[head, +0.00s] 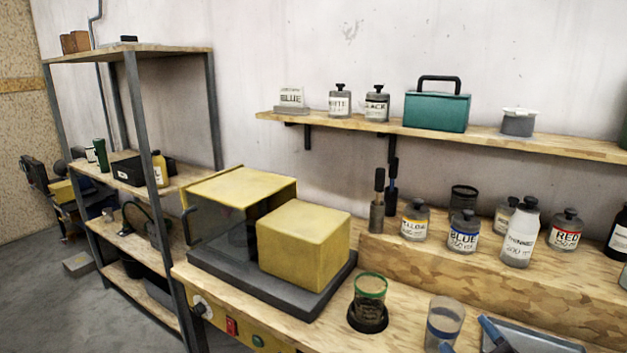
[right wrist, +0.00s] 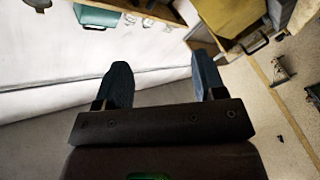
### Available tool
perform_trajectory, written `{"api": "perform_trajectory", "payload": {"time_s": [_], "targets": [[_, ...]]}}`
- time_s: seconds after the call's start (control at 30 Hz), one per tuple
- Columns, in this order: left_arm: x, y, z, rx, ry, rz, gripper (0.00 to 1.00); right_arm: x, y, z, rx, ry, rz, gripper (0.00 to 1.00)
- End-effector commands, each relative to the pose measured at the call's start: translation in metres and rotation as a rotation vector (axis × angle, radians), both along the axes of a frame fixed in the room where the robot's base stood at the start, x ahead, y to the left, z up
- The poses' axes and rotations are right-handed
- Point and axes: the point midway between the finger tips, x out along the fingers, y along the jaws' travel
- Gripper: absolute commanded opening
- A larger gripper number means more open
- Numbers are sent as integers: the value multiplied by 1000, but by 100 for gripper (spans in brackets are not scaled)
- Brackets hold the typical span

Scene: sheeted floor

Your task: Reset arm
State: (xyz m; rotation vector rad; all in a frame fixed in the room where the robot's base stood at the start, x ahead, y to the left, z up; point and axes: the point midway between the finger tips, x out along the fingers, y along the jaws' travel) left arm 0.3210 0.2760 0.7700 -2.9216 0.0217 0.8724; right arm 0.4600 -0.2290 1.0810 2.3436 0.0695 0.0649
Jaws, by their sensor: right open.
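My right gripper (head: 467,335) shows at the bottom edge of the head view, only as its blue fingertips. In the right wrist view the two blue fingers of my right gripper (right wrist: 161,68) stand wide apart with nothing between them. My left gripper is not in the head view. A clear glass with grey-blue contents (head: 444,321) stands on the bench just left of the right fingertips. A green-rimmed glass (head: 370,293) sits in a round black holder further left.
A yellow box machine (head: 239,203) and a yellow block (head: 304,245) stand on a dark base. Labelled bottles, including blue (head: 463,232) and red (head: 565,231), line a raised ledge. A wall shelf (head: 577,146) holds a teal toolbox (head: 437,111). A metal rack (head: 136,110) stands left.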

Motion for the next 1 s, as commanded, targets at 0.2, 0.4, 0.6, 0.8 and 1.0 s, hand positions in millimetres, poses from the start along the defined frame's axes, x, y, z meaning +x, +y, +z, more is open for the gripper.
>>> {"api": "perform_trajectory", "payload": {"time_s": [0.2, 0.4, 0.6, 0.8, 1.0], "targets": [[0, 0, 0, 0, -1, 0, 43, -54, -40, -97, 245, 466, -250, 64], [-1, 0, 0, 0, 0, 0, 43, -112, -52, -153, 393, 785, -407, 64], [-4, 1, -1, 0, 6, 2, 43, -155, -53, -181, 478, 983, -498, 64], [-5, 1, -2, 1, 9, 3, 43, -191, -51, -198, 539, 1133, -564, 64], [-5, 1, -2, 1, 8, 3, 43, -214, -48, -209, 581, 1231, -603, 64]]}}
